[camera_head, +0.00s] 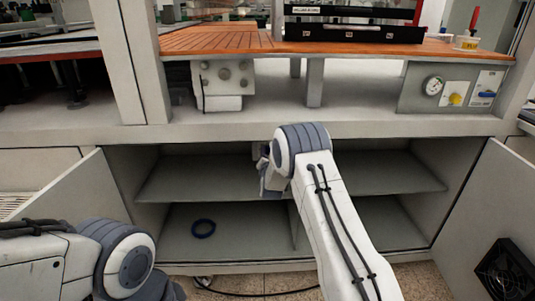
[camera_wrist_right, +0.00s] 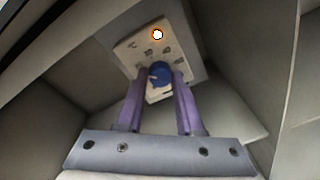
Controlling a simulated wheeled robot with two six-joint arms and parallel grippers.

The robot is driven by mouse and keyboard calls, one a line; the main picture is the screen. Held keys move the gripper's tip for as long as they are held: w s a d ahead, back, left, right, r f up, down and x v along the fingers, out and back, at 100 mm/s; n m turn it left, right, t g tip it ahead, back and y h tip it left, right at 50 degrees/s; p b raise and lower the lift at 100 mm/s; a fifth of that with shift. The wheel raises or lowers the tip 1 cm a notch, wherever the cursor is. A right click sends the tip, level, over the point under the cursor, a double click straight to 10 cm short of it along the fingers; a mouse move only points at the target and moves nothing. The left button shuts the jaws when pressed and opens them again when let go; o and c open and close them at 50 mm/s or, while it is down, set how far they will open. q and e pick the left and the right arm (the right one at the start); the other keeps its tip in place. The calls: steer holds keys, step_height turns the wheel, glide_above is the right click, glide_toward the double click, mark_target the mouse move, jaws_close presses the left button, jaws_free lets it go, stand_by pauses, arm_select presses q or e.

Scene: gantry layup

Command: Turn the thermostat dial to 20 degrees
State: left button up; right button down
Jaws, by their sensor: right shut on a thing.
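The thermostat is a pale plate (camera_wrist_right: 156,44) on a wall in the right wrist view, with printed marks around a round blue dial (camera_wrist_right: 160,72) and a lit orange-white lamp above it. The marks are too small to read, so the dial's setting cannot be told. My right gripper (camera_wrist_right: 159,88) has its two purple fingers on either side of the dial and is shut on it. In the head view, my right arm reaches into the open cabinet and hides the thermostat. My left arm shows at the lower left; its gripper is out of view.
The open cabinet has a shelf (camera_head: 385,178) and side doors standing open, the left (camera_head: 75,200) and the right (camera_head: 490,210). A gauge panel (camera_head: 450,90) is above at the right. A black cable runs along the floor.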

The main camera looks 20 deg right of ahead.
steer(key=shift+f, duration=0.1)
steer(key=c, duration=0.5)
jaws_free()
steer(key=shift+c, duration=0.2)
steer(key=v, duration=1)
steer(key=shift+s+p, duration=0.25)
steer(key=shift+p, duration=0.2)
steer(key=shift+a, duration=0.1)
